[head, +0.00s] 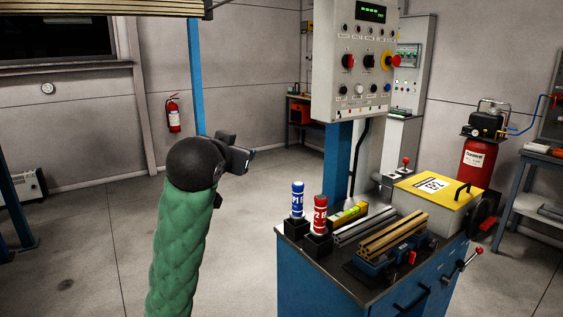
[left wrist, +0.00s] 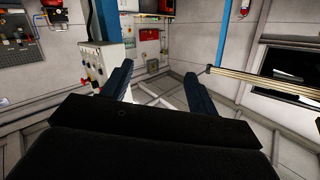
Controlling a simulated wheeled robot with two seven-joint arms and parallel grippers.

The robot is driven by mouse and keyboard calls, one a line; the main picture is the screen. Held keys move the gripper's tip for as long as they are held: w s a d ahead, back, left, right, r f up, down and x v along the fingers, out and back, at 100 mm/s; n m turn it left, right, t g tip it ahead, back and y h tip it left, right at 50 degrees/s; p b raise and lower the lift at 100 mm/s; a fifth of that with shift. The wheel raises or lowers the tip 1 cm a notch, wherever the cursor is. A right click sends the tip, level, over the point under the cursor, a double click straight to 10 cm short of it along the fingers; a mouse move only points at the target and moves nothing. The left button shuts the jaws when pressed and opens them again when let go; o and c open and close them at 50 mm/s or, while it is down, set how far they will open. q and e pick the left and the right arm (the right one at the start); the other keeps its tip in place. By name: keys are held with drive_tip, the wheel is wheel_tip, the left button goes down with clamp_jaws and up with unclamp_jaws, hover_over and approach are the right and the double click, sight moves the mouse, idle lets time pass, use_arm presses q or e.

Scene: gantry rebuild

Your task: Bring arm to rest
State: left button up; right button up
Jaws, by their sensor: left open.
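My left arm, in a green quilted sleeve, rises at the left of the head view. Its gripper (head: 238,157) is held up in free air, left of the workbench and apart from it. In the left wrist view the two dark fingers of my left gripper (left wrist: 160,92) stand wide apart with nothing between them. The fingers point toward the room's wall and floor. My right gripper is in neither view.
A control panel (head: 353,60) stands behind. A blue post (head: 196,70) is beyond my gripper.

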use_arm(q)
drive_tip(key=s+a+f+n+g, duration=0.15)
drive_tip(key=s+f, duration=0.35)
drive_tip(key=f, duration=0.8)
drive_tip(key=s+a+f+g, duration=0.1)
drive_tip(key=s+f+g, duration=0.35)
drive_tip(key=f, duration=0.95)
drive_tip(key=s+a+f+g, duration=0.1)
drive_tip(key=s+f, duration=0.6)
drive_tip(key=f, duration=0.6)
drive_tip(key=s+f+g, duration=0.3)
drive_tip(key=s+f, duration=0.7)
drive_tip(key=s, duration=0.2)
drive_tip(key=s+f+g+p, duration=0.1)
drive_tip(key=s+f+g, duration=0.2)
drive_tip(key=s+f, duration=0.7)
drive_tip(key=s, duration=0.3)
drive_tip(key=shift+s+f+n+y+p, duration=0.15)
drive_tip(key=shift+n+y+p, duration=0.15)
drive_tip(key=shift+n, duration=0.05)
drive_tip(key=shift+d, duration=0.1)
